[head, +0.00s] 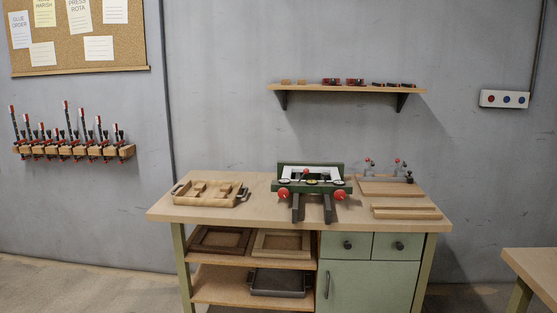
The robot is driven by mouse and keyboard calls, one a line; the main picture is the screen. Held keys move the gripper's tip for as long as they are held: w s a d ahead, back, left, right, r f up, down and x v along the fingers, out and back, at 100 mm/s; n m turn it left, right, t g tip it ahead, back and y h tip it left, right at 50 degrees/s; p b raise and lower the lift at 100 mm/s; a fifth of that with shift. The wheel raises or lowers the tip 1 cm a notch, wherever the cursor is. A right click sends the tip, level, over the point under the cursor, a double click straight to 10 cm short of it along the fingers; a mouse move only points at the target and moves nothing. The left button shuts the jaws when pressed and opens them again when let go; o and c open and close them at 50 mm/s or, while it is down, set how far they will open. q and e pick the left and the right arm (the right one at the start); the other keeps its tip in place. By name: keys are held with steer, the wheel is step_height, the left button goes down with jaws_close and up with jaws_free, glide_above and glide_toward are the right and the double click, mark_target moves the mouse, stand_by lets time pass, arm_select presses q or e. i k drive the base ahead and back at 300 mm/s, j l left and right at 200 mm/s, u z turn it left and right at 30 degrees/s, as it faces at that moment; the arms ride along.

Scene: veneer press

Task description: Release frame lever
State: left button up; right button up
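A green press (333,186) stands at the middle of the workbench, with a white panel, a small red part at its centre and two dark bars reaching forward. It has a red knob on its left side (283,194) and another on its right side (339,195). Neither of my grippers shows.
The workbench (165,211) also bears a wooden tray (208,201) at the left and flat wooden strips (406,213) at the right front. A wall shelf (345,89) hangs above. Another table (535,268) stands at the lower right.

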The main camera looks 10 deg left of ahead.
mark_target(305, 172)
steer(key=i+u, duration=0.1)
steer(key=i, duration=0.3)
steer(key=i+j+z, duration=0.15)
steer(key=i, duration=0.25)
steer(key=i+j+z, duration=0.15)
steer(key=i, duration=0.2)
steer(key=i+j+z, duration=0.15)
steer(key=i, duration=0.25)
